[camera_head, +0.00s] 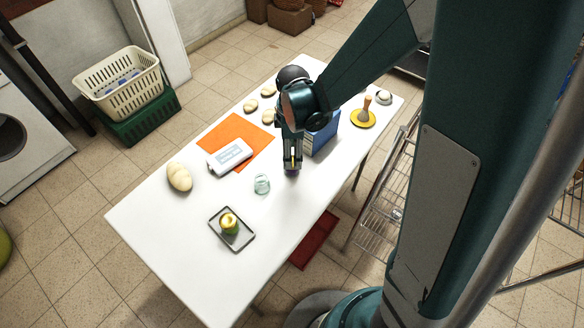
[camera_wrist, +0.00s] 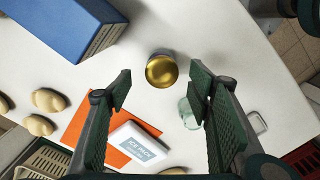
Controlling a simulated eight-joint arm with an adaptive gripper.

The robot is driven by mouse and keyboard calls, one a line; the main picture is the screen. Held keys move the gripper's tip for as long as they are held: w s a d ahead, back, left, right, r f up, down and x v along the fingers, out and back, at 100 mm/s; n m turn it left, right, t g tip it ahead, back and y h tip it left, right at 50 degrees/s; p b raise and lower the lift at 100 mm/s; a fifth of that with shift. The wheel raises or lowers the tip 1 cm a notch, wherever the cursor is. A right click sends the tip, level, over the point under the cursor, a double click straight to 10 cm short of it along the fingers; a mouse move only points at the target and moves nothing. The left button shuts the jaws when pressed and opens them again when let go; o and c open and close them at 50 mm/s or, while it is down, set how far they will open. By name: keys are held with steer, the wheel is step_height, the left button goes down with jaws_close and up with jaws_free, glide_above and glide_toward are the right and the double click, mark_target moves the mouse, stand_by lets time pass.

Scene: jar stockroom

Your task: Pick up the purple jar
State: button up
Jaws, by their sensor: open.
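The purple jar (camera_head: 291,173) stands on the white table below my gripper (camera_head: 292,160), which mostly hides it in the head view. In the wrist view its round gold lid (camera_wrist: 161,71) faces the camera, and only a sliver of its body shows. My gripper is open, with one finger left and one right in the wrist view. The lid lies between and just beyond the fingertips in that picture. No finger visibly touches the jar. The exact height of the gripper above it is hard to tell.
A clear glass (camera_head: 262,184) stands close to the jar, and a blue box (camera_head: 322,133) is on its other side. An orange mat (camera_head: 252,135) bears a white ice pack box (camera_head: 230,156). The table's front left is bare.

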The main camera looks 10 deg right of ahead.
steer(key=shift+f, duration=0.55)
steer(key=shift+f, duration=0.1)
steer(key=shift+s+a+f+b, duration=0.1)
steer(key=shift+f+b, duration=0.35)
steer(key=shift+f, duration=0.8)
steer(key=shift+s+f+b, duration=0.1)
steer(key=shift+f+b, duration=0.3)
steer(key=shift+f, duration=0.85)
steer(key=shift+c, duration=0.7)
steer(key=c, duration=0.9)
